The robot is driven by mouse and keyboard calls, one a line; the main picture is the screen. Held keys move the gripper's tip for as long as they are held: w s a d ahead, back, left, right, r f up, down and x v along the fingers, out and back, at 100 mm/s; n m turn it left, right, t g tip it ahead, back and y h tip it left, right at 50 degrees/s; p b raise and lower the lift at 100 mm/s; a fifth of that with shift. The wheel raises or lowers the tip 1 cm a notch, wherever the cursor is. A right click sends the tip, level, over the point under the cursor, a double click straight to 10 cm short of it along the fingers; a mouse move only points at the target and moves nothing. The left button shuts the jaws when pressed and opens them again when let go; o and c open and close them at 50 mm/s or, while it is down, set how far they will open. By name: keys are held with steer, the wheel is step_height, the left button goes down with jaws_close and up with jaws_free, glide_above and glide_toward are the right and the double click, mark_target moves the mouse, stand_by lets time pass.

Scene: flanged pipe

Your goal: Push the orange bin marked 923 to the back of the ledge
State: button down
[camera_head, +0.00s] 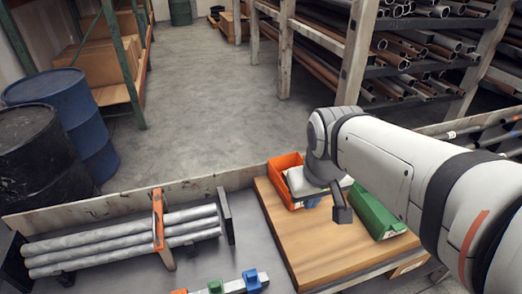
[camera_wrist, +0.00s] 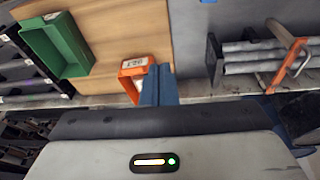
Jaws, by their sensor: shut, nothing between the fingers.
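The orange bin (camera_head: 284,164) stands at the far left corner of the wooden ledge (camera_head: 322,245) in the head view, partly hidden by my wrist. In the wrist view the orange bin (camera_wrist: 127,72) shows a white label that reads 923 upside down. My gripper (camera_wrist: 158,72) is shut and empty, its blue fingers right beside the bin and covering part of it. I cannot tell whether the fingers touch the bin.
A green bin (camera_head: 374,213) stands to the right on the ledge; it also shows in the wrist view (camera_wrist: 60,46). Grey pipes (camera_head: 120,240) with an orange clamp (camera_head: 158,222) lie to the left. A low wall (camera_head: 110,205) runs behind. The front of the ledge is clear.

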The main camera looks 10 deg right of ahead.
steer(key=w+a+f+n+g+h+b, duration=0.15)
steer(key=w+f+n, duration=0.25)
steer(key=w, duration=0.5)
steer(key=w+a+f+n+b, duration=0.2)
steer(key=w+f+n+b, duration=0.15)
steer(key=w, duration=0.55)
steer(key=w+a+f+n+g+b, duration=0.1)
steer(key=w+a+f+n, duration=0.15)
steer(key=w+n, duration=0.45)
steer(key=n+h+b, duration=0.1)
steer(key=n, duration=0.1)
glide_toward(277, 180)
steer(key=shift+g, duration=0.35)
steer(key=a+f, duration=0.1)
steer(key=f, duration=0.2)
steer(key=a+f, duration=0.1)
steer(key=f, duration=0.2)
steer(key=a+f, duration=0.1)
steer(key=f, duration=0.2)
steer(key=shift+w+a+f, duration=0.1)
steer(key=shift+w+a, duration=0.2)
steer(key=shift+a, duration=0.05)
steer(key=d, duration=0.2)
steer(key=shift+d+m, duration=0.25)
steer(key=shift+d, duration=0.7)
steer(key=shift+d+p, duration=0.3)
steer(key=shift+d, duration=0.65)
